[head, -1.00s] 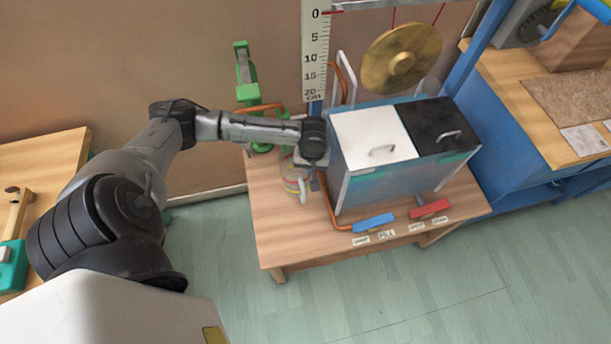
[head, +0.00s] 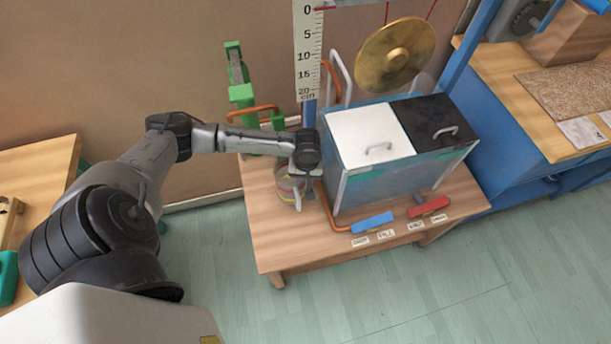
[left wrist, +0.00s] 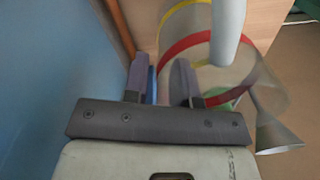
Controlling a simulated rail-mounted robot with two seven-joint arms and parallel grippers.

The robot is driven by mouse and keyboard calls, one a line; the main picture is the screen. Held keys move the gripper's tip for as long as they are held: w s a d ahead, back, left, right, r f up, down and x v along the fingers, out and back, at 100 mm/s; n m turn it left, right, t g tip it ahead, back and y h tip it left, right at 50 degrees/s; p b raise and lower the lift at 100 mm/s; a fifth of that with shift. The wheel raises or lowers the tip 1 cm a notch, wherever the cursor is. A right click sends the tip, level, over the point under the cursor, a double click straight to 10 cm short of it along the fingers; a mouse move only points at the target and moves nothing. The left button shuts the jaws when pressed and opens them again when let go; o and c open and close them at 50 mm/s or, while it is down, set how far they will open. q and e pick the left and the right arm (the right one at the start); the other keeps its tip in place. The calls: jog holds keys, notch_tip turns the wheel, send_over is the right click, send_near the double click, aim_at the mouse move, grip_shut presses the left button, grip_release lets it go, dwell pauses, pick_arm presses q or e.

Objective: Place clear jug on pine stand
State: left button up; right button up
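The clear jug (head: 289,188), with yellow and red bands, stands on the wooden table (head: 262,235), left of the water tank. In the left wrist view the fingers (left wrist: 163,85) are apart, with the banded jug (left wrist: 205,75) at and beyond the right finger. I cannot tell whether they touch it. A grey upright piece and a funnel-like piece show by the jug. I cannot tell which wooden piece is the pine stand. My right gripper is not in view.
The tank (head: 375,185), with white and black lids, stands close right of my left gripper. An orange pipe (head: 330,212) runs beside it. Green apparatus (head: 240,90) stands behind. Blue (head: 372,222) and red (head: 428,206) levers are at the table's front. A gong (head: 394,54) hangs above.

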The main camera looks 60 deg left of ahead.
pick_arm(q)
jog(key=shift+o, duration=0.3)
jog(key=shift+r+p, duration=1.1)
jog(key=shift+r, duration=1.75)
jog(key=shift+w+d+r, duration=0.1)
